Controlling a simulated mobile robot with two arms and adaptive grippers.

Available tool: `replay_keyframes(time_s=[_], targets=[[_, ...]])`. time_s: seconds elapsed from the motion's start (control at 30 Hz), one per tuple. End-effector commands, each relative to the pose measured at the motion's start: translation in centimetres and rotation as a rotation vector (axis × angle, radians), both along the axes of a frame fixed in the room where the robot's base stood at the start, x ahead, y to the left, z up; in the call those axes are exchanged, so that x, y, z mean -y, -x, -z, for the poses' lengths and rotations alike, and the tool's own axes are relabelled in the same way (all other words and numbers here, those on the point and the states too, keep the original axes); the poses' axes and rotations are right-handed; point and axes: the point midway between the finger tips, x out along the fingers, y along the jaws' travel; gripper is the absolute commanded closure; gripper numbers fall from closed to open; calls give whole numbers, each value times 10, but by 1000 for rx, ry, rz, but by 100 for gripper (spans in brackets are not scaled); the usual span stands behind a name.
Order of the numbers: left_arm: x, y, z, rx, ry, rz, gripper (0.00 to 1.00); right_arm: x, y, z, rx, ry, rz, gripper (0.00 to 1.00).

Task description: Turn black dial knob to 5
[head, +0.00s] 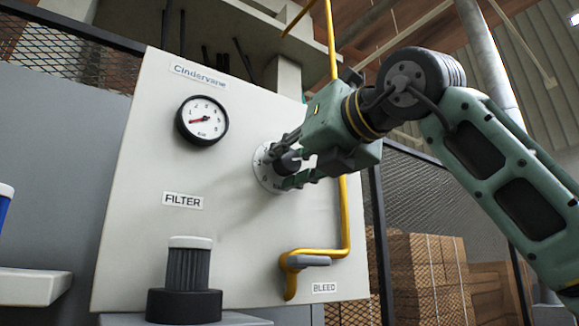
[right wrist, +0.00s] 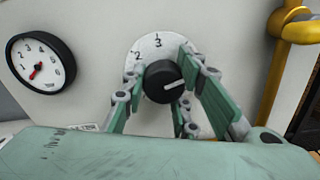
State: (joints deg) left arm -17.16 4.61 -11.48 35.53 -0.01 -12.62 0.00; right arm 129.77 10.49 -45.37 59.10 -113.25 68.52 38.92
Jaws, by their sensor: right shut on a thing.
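The black dial knob (head: 287,161) sits on a white round dial plate (head: 265,173) on the pale panel. My right gripper (head: 284,168) is shut on the knob, with a green finger on either side. In the right wrist view the knob (right wrist: 161,84) is between the fingers of my gripper (right wrist: 164,86). Its white pointer line points right and slightly up, towards the right finger. The numbers 2 and 3 show on the plate (right wrist: 147,47) above and left of the knob. The numbers on the right are hidden by the finger. My left gripper is not in view.
A round gauge (head: 202,121) with a red needle is left of the dial. A yellow pipe (head: 344,215) runs down the panel's right side to a grey-handled valve (head: 309,261) by the BLEED label. A black filter with a pale top (head: 187,270) stands below the FILTER label.

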Motion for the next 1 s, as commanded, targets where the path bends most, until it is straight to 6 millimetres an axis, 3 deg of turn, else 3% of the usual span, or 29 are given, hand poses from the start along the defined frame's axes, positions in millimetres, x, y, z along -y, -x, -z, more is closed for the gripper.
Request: replay_keyframes(time_s=[0.4, 1.0], targets=[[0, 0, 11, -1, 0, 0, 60, -2, 1, 0, -147, -198, -5, 99], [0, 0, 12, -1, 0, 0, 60, 0, 1, -5, -174, -251, -5, 99]])
